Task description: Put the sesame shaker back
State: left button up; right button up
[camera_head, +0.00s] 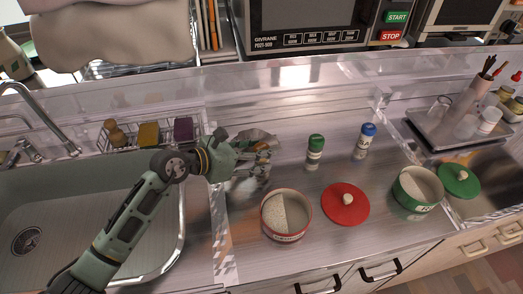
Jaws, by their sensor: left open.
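Two small shakers stand upright on the steel counter (330,215): one with a green cap (315,152) and one with a blue cap (366,140) further right. Their labels are too small to read, so I cannot tell which is the sesame shaker. My left gripper (262,150) is open over the counter, left of the green-capped shaker and apart from it. Its fingers partly overlap each other in the view, and a pale blurred patch shows on the counter below them. My right gripper is not in view.
An open red-rimmed pot (286,215) and a red lid (345,204) lie in front of the shakers. A green pot (417,189) and green lid (459,180) are at the right. The sink (85,225) is left; a tray (440,135) with cups stands back right.

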pick_arm(q)
jog(key=b+v, duration=0.1)
jog(key=v, duration=0.9)
jog(key=shift+s+a, duration=0.15)
jog(key=shift+a, duration=0.1)
